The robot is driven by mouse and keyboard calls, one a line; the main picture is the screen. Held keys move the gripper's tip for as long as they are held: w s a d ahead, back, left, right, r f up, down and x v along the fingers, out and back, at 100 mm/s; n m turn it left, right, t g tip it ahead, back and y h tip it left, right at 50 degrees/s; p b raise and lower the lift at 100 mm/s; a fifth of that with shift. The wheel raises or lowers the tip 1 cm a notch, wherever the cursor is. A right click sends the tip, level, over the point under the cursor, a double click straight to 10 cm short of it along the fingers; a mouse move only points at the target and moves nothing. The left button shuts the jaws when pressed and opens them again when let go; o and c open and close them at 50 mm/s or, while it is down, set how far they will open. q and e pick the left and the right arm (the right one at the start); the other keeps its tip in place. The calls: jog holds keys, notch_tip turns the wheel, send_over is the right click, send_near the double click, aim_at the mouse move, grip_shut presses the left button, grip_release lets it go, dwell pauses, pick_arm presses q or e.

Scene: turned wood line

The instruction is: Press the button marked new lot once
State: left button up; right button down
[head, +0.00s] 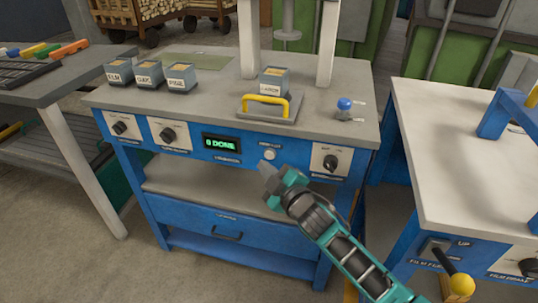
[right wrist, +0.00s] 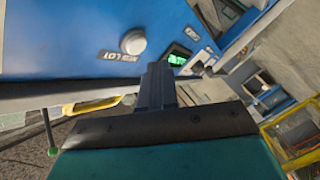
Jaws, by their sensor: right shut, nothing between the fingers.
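The new lot button is a round white button (head: 269,155) on the blue front panel of the workbench, right of a green-lit display (head: 221,143). In the right wrist view the button (right wrist: 133,41) stands out from the panel above a label reading "NEW LOT" (right wrist: 119,56). My right gripper (head: 266,171) is shut and empty, just below the button in the head view. In the right wrist view its closed fingers (right wrist: 157,75) are close to the button, with a visible gap in the picture. My left gripper is not in view.
On the bench top are small labelled bins (head: 180,78), a plate with a yellow handle (head: 265,105) and a blue-knobbed lever (head: 345,104). A white-topped table (head: 450,150) stands at right.

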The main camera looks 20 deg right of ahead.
jog(key=shift+s+a+p, duration=0.25)
jog(key=shift+s+a, duration=0.35)
jog(key=shift+s, duration=0.3)
jog(key=shift+s+a+p, duration=0.2)
jog(key=shift+s+a, duration=0.35)
jog(key=shift+s, duration=0.3)
